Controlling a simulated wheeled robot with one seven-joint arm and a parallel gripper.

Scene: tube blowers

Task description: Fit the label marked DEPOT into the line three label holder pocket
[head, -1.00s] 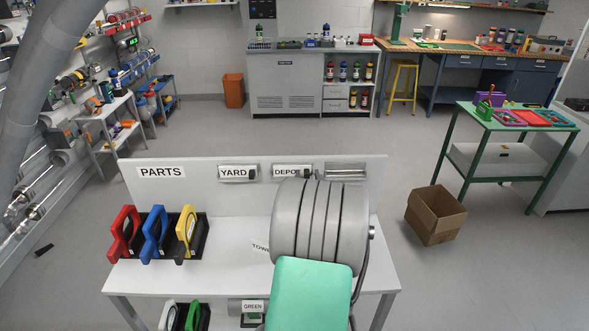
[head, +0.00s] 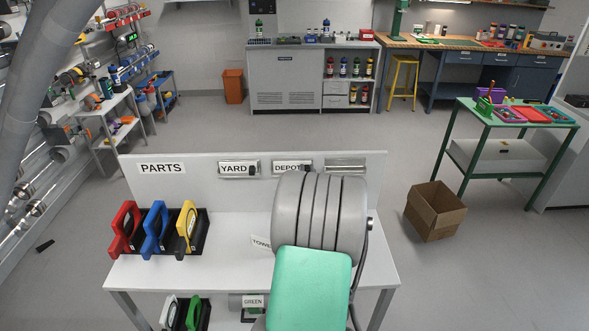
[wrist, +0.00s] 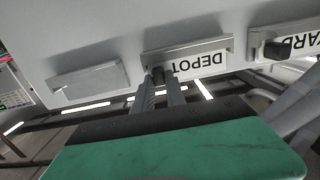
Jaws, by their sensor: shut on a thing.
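The DEPOT label (head: 287,167) is white with black letters and shows at the middle holder on the upright panel. In the wrist view the DEPOT label (wrist: 205,65) appears upside down against its grey holder (wrist: 187,46). How deep it sits in that holder is unclear. My gripper (wrist: 158,84) is shut on the dark tab at the label's end. In the head view my arm hides most of the gripper. An empty holder (head: 345,166) is to the right, also in the wrist view (wrist: 88,85). No line numbers can be read.
The YARD label (head: 234,168) with its dark tab is in the left holder. A TOWER label (head: 262,242), partly hidden by my arm, lies on the table. Red, blue and yellow handled items (head: 155,232) stand in a rack at left. A cardboard box (head: 435,212) is on the floor.

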